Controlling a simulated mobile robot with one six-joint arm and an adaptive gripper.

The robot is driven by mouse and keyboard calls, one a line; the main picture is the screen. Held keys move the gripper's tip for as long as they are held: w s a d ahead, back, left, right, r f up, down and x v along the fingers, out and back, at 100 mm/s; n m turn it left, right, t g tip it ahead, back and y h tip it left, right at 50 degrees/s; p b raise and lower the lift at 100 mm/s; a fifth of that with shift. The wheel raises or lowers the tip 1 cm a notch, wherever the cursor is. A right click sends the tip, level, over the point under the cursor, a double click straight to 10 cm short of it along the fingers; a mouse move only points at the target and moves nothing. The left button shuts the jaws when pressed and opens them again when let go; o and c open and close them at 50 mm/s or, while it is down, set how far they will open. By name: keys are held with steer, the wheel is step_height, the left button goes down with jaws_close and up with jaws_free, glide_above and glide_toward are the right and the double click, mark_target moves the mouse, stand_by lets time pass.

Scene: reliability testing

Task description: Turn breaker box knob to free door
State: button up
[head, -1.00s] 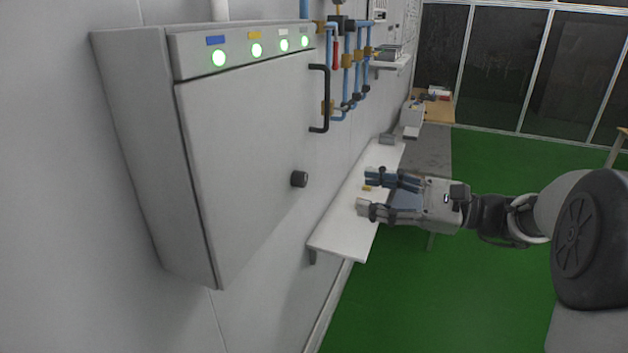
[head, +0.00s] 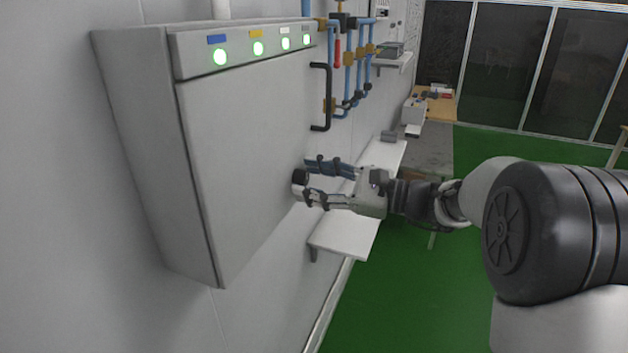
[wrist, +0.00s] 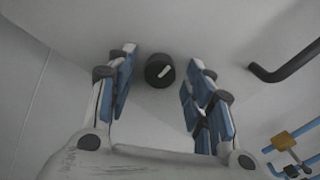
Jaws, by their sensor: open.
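The breaker box (head: 245,150) is a grey cabinet on the wall with its door shut. Its black round knob (head: 300,177) is low on the right side of the door. In the wrist view the knob (wrist: 160,71) shows a light pointer mark tilted up to the right. My gripper (head: 305,180) is open at the knob in the head view. In the wrist view the fingers (wrist: 158,75) stand on either side of the knob, with a gap on both sides. The black door handle (head: 321,97) is above the knob; part of it shows in the wrist view (wrist: 288,65).
Several green lights (head: 258,48) glow along the top of the box. Blue pipes (head: 349,75) run on the wall to the right. A white shelf (head: 345,237) is below my gripper. The green floor (head: 420,300) to the right is open.

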steer(key=shift+c, duration=0.5)
steer(key=c, duration=1)
steer(key=shift+m+p, duration=0.3)
steer(key=shift+p, duration=0.1)
steer(key=shift+r+m+p, duration=0.2)
steer(key=shift+m+p, duration=0.6)
steer(key=shift+p, duration=0.45)
steer(key=m+p, duration=0.4)
steer(key=p, duration=0.1)
steer(key=shift+p, duration=0.4)
steer(key=m+p, duration=0.4)
steer(key=shift+f+m+p, duration=0.2)
steer(key=shift+m+p, duration=0.75)
steer(key=shift+m, duration=0.05)
